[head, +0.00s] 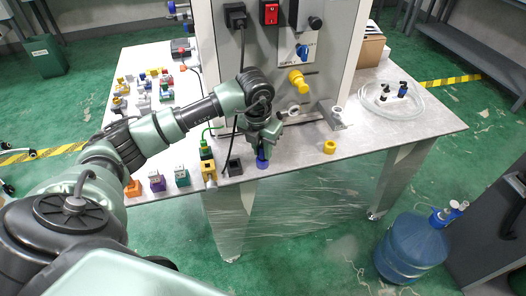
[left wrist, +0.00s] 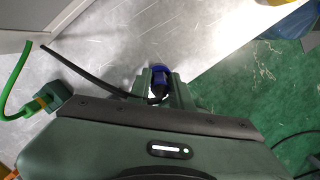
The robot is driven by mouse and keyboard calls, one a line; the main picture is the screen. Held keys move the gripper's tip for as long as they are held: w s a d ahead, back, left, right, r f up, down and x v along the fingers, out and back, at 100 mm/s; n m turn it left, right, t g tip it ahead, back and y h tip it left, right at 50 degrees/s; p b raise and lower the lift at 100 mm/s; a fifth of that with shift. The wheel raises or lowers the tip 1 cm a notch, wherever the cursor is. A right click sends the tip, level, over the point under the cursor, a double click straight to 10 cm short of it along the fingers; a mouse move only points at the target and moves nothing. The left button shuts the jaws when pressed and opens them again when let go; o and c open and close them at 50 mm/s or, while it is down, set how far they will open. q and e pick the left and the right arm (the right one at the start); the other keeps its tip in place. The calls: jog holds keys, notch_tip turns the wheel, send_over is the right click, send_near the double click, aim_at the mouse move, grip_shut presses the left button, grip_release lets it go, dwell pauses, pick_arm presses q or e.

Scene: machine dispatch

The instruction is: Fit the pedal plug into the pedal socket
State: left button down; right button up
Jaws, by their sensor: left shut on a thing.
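My left gripper (head: 262,150) reaches down to the front edge of the table, its fingers shut on a dark blue plug. In the left wrist view the plug (left wrist: 160,84) sits between the two fingertips of the gripper (left wrist: 163,88), and a black cable (left wrist: 88,76) runs from it to the upper left. A brighter blue round part (left wrist: 159,68) shows at the plug's far end; I cannot tell whether it is a separate socket or part of the plug. In the head view blue (head: 262,162) shows below the fingers, at the tabletop. My right gripper is not in view.
A black square socket (head: 234,166) and a yellow block (head: 208,170) stand left of the gripper. A yellow round piece (head: 330,147) stands to the right, with bare table between. The grey machine panel (head: 285,90) rises behind. A green cable (left wrist: 14,82) lies at left.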

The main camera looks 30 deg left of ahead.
pick_arm(q)
jog(key=shift+r+p, duration=1.65)
jog(key=shift+r, duration=1)
jog(key=shift+r, duration=0.1)
jog(key=shift+r+p, duration=0.7)
jog(key=shift+r, duration=0.6)
jog(key=shift+d, duration=0.1)
